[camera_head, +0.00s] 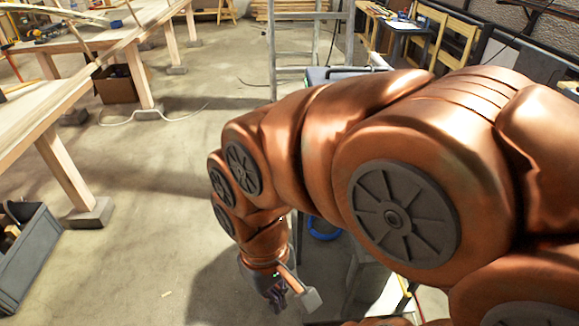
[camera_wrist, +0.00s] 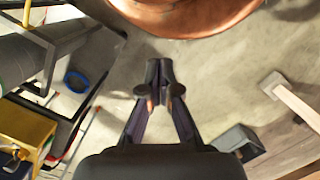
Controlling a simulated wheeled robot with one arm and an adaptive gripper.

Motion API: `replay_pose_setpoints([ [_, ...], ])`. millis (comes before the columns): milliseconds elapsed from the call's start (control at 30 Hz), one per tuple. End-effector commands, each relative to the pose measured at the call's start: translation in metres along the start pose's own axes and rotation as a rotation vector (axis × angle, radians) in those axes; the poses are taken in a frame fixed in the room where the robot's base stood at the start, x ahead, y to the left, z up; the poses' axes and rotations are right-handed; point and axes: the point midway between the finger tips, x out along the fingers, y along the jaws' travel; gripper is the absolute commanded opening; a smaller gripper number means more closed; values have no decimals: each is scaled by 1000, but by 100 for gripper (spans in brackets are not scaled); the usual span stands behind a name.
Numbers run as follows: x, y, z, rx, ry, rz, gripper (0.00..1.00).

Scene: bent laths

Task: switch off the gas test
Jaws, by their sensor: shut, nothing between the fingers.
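I cannot make out a gas test or its switch in either view. My gripper (camera_head: 277,297) hangs low at the end of my copper-coloured arm, over the concrete floor, in the head view. In the wrist view my gripper (camera_wrist: 160,85) has its two dark fingers together, with nothing between them. It touches nothing that I can see. My arm covers much of the middle and right of the head view and hides what is behind it.
Wooden workbenches (camera_head: 55,95) stand at the left, with a grey toolbox (camera_head: 28,255) on the floor. A metal ladder (camera_head: 298,72) stands behind my arm. A blue ring (camera_wrist: 76,81) and a yellow box (camera_wrist: 25,125) are left in the wrist view. Floor left of my gripper is clear.

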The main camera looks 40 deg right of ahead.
Motion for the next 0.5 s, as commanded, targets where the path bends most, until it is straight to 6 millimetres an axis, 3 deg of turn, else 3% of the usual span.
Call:
replay_pose_setpoints([
  [133,3,3,-3,9,0,9,0],
  [233,13,18,-15,45,6,50,0],
  [367,31,56,-45,134,27,167,0],
  [500,48,115,-83,244,52,345,0],
])
